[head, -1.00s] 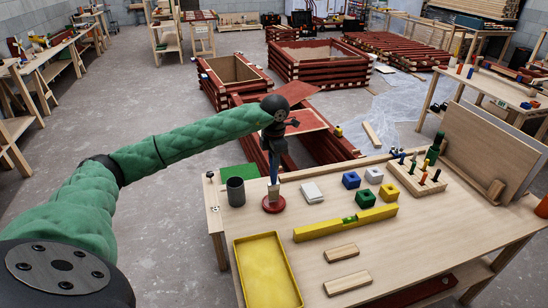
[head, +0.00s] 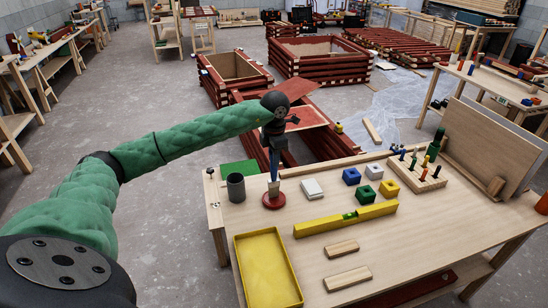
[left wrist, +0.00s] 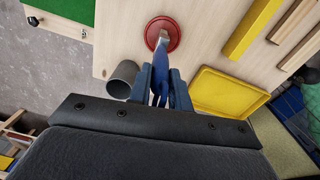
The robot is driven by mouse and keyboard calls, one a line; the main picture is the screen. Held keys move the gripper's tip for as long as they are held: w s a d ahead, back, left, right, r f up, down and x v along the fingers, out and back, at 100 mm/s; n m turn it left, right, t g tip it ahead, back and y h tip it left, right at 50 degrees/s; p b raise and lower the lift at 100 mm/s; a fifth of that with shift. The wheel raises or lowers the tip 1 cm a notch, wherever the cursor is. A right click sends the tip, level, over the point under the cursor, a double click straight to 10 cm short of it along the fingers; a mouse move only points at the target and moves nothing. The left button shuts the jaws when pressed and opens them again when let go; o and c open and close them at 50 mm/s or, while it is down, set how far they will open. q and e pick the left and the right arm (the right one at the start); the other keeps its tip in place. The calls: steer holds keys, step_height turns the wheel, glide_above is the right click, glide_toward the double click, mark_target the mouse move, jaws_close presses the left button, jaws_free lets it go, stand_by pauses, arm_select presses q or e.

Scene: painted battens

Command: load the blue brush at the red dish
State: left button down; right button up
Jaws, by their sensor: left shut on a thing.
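The red dish (head: 281,203) stands on the workbench near its left side. It also shows in the left wrist view (left wrist: 175,43). My left gripper (head: 272,152) is above the dish, shut on the handle of the blue brush (head: 274,168). The brush hangs about upright, with its pale tip down at the dish. In the left wrist view the blue brush (left wrist: 161,84) sits between the fingers and its tip overlaps the dish. I cannot tell whether the tip touches the dish's inside. My right gripper is not in view.
A dark grey cup (head: 236,188) stands just left of the dish, and a white block (head: 312,189) to its right. A yellow tray (head: 241,262) lies in front. A yellow level (head: 325,227), coloured blocks and a peg rack (head: 412,180) are further right.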

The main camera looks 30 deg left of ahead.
arm_select(q)
steer(key=shift+f+b, duration=0.3)
steer(key=shift+f, duration=0.1)
stand_by(0.7)
steer(key=shift+f+b, duration=0.1)
steer(key=shift+b, duration=0.2)
stand_by(1.5)
steer(key=shift+r+p, duration=0.95)
steer(key=shift+r, duration=2.6)
